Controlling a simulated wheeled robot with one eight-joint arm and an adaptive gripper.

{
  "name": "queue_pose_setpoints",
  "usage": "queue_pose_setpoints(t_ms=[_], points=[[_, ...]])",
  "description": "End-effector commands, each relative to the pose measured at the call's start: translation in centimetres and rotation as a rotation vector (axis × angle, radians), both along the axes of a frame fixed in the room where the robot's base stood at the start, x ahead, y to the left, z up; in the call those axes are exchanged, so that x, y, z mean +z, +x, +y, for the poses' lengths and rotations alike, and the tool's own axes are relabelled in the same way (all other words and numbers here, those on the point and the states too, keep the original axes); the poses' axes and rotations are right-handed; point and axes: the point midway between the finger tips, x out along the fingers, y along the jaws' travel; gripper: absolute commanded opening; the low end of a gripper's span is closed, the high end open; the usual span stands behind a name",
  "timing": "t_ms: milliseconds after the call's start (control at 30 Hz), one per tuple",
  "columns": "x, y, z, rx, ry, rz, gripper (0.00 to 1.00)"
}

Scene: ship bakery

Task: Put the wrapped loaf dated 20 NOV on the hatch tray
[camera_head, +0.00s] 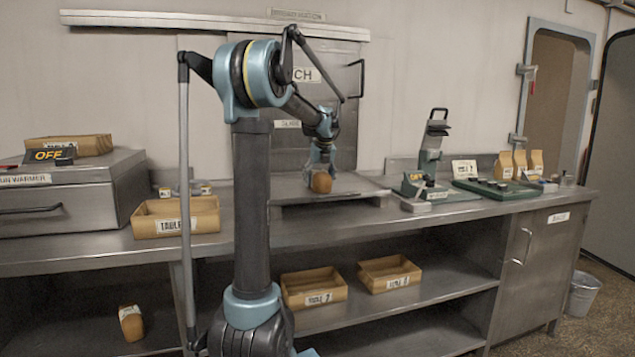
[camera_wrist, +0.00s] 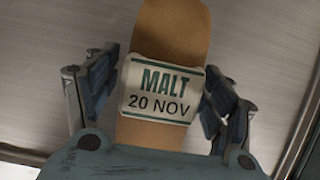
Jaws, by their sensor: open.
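The wrapped loaf (camera_wrist: 170,35) is brown with a pale label reading MALT 20 NOV. It lies between my gripper's two fingers in the wrist view. In the head view the loaf (camera_head: 321,182) is on or just over the hatch tray (camera_head: 290,198), a flat metal sheet on the counter below the hatch. My gripper (camera_head: 320,158) is right above it, pointing down. The fingers (camera_wrist: 160,95) are open, one on each side of the label, with small gaps visible. I cannot tell whether the loaf's underside touches the tray.
A second loaf (camera_head: 131,323) lies on the lower left shelf. A tan crate (camera_head: 150,228) stands left on the counter, and two more crates (camera_head: 315,300) (camera_head: 390,288) are on the shelf below. A green-based device (camera_head: 425,180) stands right of the tray. A bucket (camera_head: 583,293) is on the floor.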

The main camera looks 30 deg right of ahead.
Motion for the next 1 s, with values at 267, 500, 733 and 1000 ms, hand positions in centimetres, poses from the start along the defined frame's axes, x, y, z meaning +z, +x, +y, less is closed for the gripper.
queue_pose_setpoints(t_ms=[267,500,733,1000], points=[[0.8,-0.3,0.0,-0.001,0.0,0.0,0.75],[4.5,-1.9,0.3,-0.003,0.0,0.0,0.75],[8.5,-3.4,0.7,-0.002,0.0,0.0,0.75],[11.0,-4.5,0.9,-0.003,0.0,0.0,0.75]])
